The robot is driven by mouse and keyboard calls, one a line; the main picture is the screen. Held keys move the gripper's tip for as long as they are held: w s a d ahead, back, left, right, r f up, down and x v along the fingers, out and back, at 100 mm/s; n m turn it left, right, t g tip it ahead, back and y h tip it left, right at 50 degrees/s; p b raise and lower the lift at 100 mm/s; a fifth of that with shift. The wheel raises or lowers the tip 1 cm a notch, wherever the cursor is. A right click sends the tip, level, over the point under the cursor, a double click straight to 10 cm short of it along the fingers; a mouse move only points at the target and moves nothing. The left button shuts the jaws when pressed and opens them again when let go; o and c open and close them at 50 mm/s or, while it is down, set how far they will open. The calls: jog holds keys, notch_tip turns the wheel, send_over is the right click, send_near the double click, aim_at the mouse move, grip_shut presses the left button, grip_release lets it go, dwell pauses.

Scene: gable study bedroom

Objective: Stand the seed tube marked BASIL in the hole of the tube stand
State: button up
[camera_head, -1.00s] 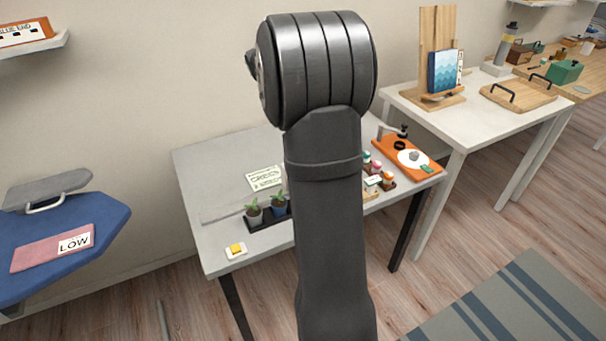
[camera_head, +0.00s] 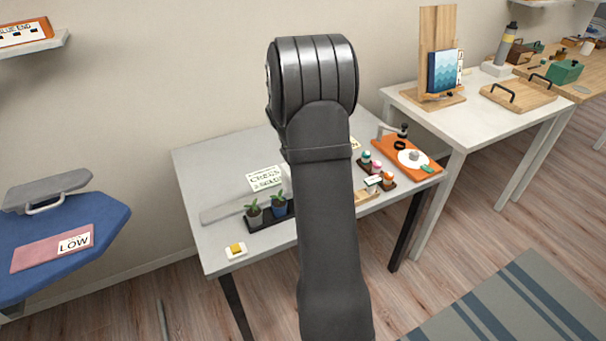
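Several small tubes or jars with coloured caps (camera_head: 377,167) stand in a row at the right of the grey-white table. They are too small for me to read BASIL on any of them. A light wooden block (camera_head: 367,196) beside them is partly behind my arm. I cannot tell whether it is the tube stand, and no hole is clear. My gripper is out of sight; only my dark arm shows, crossing the middle of the view and hiding the centre of the table.
The grey-white table (camera_head: 215,170) also bears a lettered card (camera_head: 265,179), a black tray with potted seedlings (camera_head: 254,213), a yellow-and-white item (camera_head: 236,250) and an orange board with a white disc (camera_head: 408,158). A blue ironing board (camera_head: 95,225) is left; another table (camera_head: 450,130) stands right.

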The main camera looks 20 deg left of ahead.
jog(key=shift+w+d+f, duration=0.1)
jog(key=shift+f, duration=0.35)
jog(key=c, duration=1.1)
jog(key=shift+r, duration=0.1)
